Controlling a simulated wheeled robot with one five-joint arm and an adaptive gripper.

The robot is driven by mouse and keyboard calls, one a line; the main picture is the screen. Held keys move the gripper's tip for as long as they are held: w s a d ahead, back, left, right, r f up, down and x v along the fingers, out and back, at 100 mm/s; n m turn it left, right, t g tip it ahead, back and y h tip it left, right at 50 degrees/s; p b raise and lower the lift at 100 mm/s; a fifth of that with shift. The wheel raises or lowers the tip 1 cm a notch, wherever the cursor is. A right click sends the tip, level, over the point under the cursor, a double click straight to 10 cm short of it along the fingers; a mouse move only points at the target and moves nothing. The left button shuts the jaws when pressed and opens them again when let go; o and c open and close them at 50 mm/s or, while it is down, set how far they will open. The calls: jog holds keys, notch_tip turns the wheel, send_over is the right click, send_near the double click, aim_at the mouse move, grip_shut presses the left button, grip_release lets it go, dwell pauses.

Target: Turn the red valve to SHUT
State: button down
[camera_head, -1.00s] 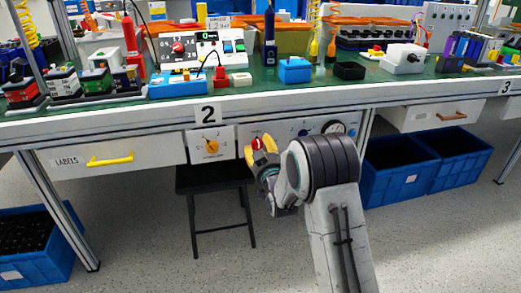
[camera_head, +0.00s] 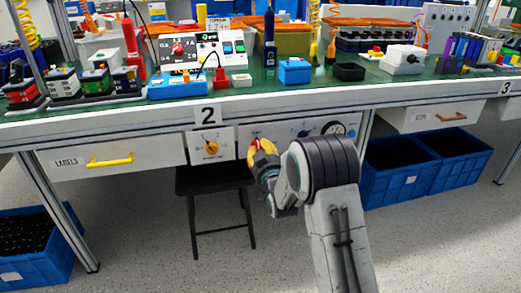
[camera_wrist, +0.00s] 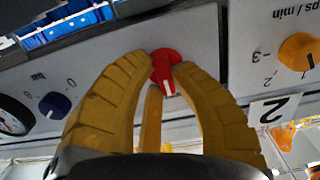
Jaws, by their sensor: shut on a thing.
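The red valve (camera_wrist: 165,62) is a small red knob with a white pointer line on the panel under the workbench. In the wrist view it sits between the tips of my gripper's yellow fingers (camera_wrist: 163,72), which are closed on it. In the head view my gripper (camera_head: 258,147) is at the front of the panel (camera_head: 290,132), and only a little red of the valve shows by the fingertips. The valve's SHUT and other markings are hidden or cannot be read.
Left of the valve in the head view is an orange knob (camera_head: 211,147) on its own plate. To the right are a blue knob (camera_wrist: 54,105) and a round gauge (camera_wrist: 14,115). A black stool (camera_head: 212,178) stands below. The bench edge runs above my gripper.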

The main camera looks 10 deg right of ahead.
jog(key=shift+a+m, duration=0.1)
jog(key=shift+m, duration=0.2)
jog(key=shift+a+f+m, duration=0.1)
jog(key=shift+f+m, duration=0.05)
jog(key=shift+m, duration=4.15)
jog(key=shift+a+f+m, duration=0.1)
jog(key=shift+m, duration=4.2)
jog(key=c, duration=1.1)
grip_release()
jog(key=shift+o, duration=0.2)
jog(key=shift+s, duration=0.1)
